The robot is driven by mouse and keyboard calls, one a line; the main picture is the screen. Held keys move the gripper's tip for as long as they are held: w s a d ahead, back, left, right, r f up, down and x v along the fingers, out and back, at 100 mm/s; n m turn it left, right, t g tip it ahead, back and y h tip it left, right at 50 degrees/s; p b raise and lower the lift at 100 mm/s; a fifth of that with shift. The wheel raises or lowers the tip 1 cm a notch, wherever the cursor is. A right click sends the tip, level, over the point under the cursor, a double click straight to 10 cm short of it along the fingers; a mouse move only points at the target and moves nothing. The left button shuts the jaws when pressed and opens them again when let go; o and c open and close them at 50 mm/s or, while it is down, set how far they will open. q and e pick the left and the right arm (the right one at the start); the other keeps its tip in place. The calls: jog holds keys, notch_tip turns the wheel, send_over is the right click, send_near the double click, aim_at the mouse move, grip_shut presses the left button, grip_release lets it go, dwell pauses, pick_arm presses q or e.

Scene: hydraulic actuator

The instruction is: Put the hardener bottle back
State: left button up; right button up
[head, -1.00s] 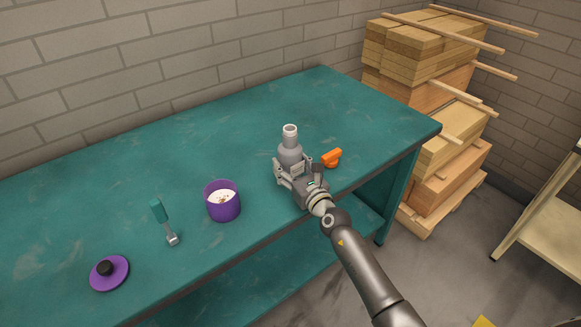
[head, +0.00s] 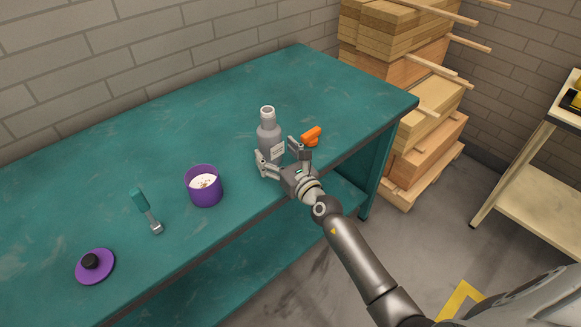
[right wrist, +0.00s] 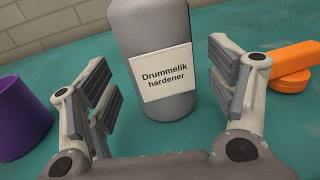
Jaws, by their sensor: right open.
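The grey hardener bottle (head: 268,134) stands upright on the teal workbench, without a cap on its neck. In the right wrist view the bottle (right wrist: 163,35) carries a white label reading "Drummelik hardener". My right gripper (head: 280,157) is open at the bottle's front side. Its fingers (right wrist: 163,92) are spread to either side of the bottle, with gaps showing between the pads and the bottle. An orange cap-like piece (head: 311,136) lies on the bench right of the bottle; it also shows in the right wrist view (right wrist: 291,62). My left gripper is not in view.
On the teal workbench (head: 110,165), a purple pot (head: 204,190) with pale contents stands left of the bottle. A teal-handled tool (head: 146,210) and a purple lid (head: 95,266) lie farther left. Stacked timber (head: 410,90) stands behind the bench's right end. The bench's back is clear.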

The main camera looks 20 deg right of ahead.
jog(key=s, duration=0.2)
jog(key=s+d, duration=0.1)
jog(key=s, duration=0.5)
jog(key=shift+s+d, duration=0.15)
jog(key=shift+d, duration=0.1)
jog(key=shift+s, duration=0.15)
